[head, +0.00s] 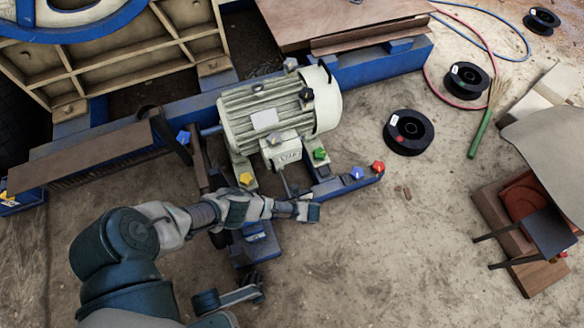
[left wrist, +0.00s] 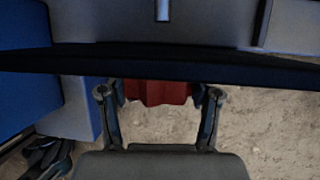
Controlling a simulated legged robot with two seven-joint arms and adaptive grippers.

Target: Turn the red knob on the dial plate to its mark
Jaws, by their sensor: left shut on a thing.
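In the left wrist view, the two fingertips of my left gripper (left wrist: 161,94) stand on either side of a red block-like part, the red knob (left wrist: 158,91), and are shut on it. A dark curved edge crosses above the knob and hides its upper part. I cannot make out the dial plate's face or its mark. In the head view my left arm reaches in from the left, over a small blue stand (head: 262,250) below the motor; it covers the held knob there.
A pale green motor (head: 270,115) stands on a blue frame above my arm. Star knobs in red (head: 377,167), blue (head: 357,173), green (head: 320,153) and yellow (head: 246,179) sit around it.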

